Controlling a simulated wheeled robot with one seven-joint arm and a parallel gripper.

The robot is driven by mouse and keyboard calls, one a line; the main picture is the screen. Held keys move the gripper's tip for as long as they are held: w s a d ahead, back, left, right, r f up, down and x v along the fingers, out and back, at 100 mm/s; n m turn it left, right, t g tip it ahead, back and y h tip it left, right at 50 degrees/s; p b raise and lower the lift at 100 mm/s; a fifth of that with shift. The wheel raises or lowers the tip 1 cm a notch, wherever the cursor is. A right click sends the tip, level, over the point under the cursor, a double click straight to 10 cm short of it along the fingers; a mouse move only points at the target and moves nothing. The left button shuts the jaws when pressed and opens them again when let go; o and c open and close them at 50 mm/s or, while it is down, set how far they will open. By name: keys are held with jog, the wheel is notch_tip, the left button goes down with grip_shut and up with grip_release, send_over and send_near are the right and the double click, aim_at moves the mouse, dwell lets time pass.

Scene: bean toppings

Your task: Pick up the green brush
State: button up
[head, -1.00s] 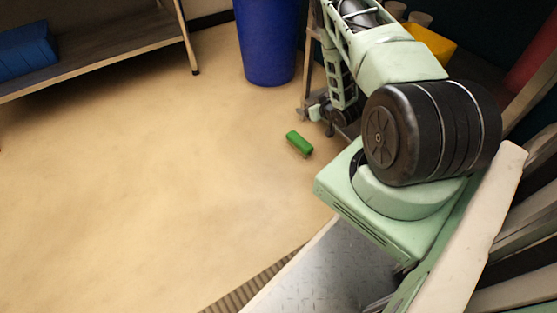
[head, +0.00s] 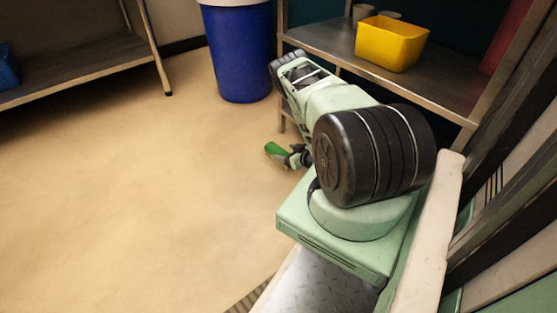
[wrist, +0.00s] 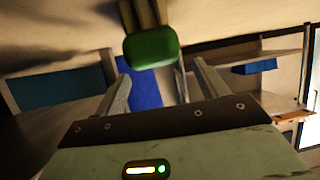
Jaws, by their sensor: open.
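The green brush (head: 277,150) is a small green block low over the floor in the head view, just left of my gripper (head: 297,156). I cannot tell there whether it touches the floor. In the wrist view the green brush (wrist: 152,47) is near the top middle, with brown bristles on its upper side. My gripper (wrist: 152,72) is open, one finger to each side of the view's middle. The brush lies ahead, roughly in line with the gap between the fingers. I cannot tell whether a finger touches it.
A blue bin (head: 238,55) stands behind the brush. A metal shelf (head: 335,45) with a yellow container (head: 391,43) is at the back right. Another shelf (head: 80,68) is at the far left. The floor (head: 140,190) left of the brush is clear.

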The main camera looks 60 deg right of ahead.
jog(key=b+x, duration=0.1)
jog(key=x, duration=0.2)
jog(key=shift+s, duration=0.1)
jog(key=c, duration=1.1)
jog(key=shift+r, duration=0.1)
